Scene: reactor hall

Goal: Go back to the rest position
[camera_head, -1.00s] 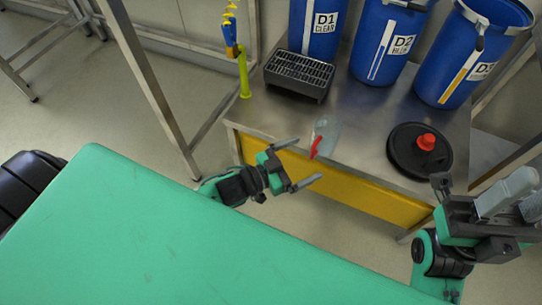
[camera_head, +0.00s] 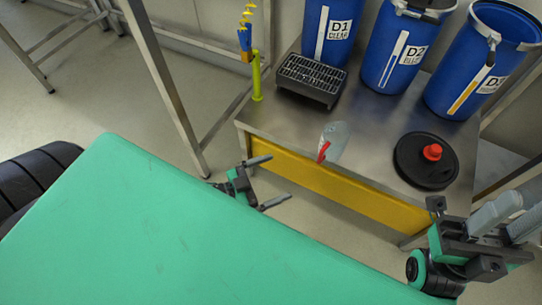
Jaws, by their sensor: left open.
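My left gripper (camera_head: 280,178) is open and empty. Its two fingers stick out past the edge of my green body, in front of the bench's yellow front panel and touching nothing. Most of the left arm is hidden behind the green body. My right gripper (camera_head: 468,236) is at the lower right edge, beside the bench's right end. Light grey rounded pieces (camera_head: 497,212) show at it, and I cannot tell whether they are held or whether the jaws are shut.
A steel bench (camera_head: 375,135) carries blue drums D1 (camera_head: 322,50), D2 (camera_head: 385,70) and another blue drum (camera_head: 465,85).

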